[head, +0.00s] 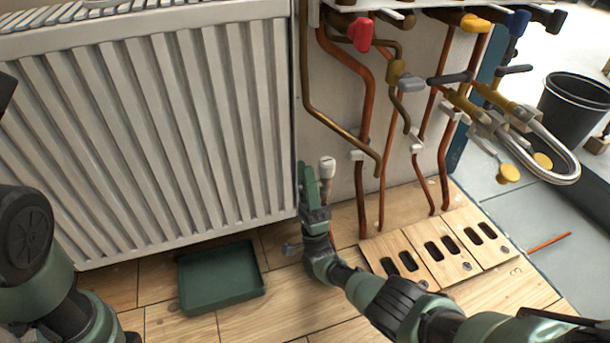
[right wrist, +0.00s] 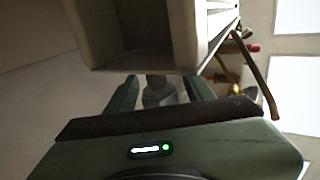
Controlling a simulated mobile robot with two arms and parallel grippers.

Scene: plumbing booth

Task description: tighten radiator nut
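The white radiator (head: 150,130) fills the left of the head view. My right gripper (head: 308,172) is at its lower right corner, pointing up, beside a pale-capped valve (head: 327,168). In the right wrist view the two green fingers (right wrist: 160,90) are apart, under the radiator's lower edge (right wrist: 150,58). A grey, round fitting (right wrist: 158,92) shows between them, seemingly with a little room on each side. I cannot tell whether this fitting is the radiator nut; its details are dark. Only links of my left arm show at the lower left; its gripper is out of view.
A green tray (head: 222,278) lies on the wooden floor below the radiator. Copper pipes (head: 364,120) run down the wall to the right, close to my right gripper. Slotted wooden boards (head: 437,252) lie by the pipe ends. A black bucket (head: 573,112) stands at far right.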

